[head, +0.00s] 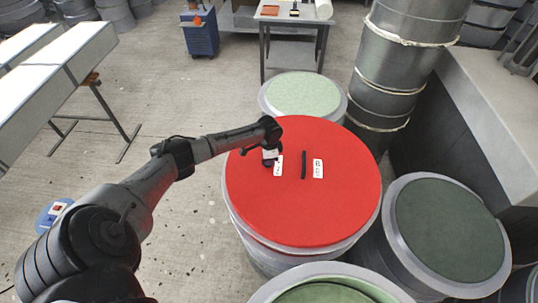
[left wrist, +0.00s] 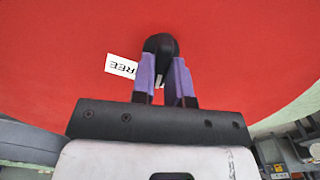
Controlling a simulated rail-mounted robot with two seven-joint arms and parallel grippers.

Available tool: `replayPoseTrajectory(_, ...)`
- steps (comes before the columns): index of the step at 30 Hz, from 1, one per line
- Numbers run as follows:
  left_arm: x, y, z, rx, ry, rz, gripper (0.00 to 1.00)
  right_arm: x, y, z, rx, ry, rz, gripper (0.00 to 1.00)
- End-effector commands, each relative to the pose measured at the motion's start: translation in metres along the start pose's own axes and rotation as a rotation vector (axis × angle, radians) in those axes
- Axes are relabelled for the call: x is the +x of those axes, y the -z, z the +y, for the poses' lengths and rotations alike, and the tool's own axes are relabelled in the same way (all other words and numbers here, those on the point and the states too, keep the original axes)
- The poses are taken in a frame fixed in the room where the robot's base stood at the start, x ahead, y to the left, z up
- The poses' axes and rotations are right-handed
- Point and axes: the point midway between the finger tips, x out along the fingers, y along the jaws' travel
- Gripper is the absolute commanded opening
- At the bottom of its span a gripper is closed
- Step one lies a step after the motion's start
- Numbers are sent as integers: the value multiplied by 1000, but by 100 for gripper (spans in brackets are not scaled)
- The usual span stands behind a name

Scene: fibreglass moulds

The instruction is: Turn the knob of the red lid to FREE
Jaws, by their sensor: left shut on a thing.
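The red lid (head: 340,205) lies flat on a large drum mould in the middle of the head view. It also fills most of the left wrist view (left wrist: 60,60). My left gripper (head: 269,159) is low over the lid, left of its centre. In the left wrist view its two purple fingers (left wrist: 163,78) are shut on the black knob (left wrist: 160,43), whose rounded top shows beyond them. A white FREE label (left wrist: 121,65) lies left of the knob there, partly covered by a finger. My right gripper is not in view.
On the lid, a dark narrow bar (head: 303,165) stands between two white labels; the right label (head: 318,168) is clear of my gripper. Green-topped drums (head: 450,228) stand close around it. A tall grey column (head: 395,70) rises behind.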

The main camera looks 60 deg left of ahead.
Motion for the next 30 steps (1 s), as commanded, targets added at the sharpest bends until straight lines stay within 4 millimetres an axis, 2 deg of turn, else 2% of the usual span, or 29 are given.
replayPoseTrajectory(3,-2,0,1,111,0,0,0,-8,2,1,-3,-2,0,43)
replayPoseTrajectory(12,-1,0,2,396,0,0,0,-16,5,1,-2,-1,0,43)
replayPoseTrajectory(30,0,-2,4,899,1,0,0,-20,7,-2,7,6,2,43)
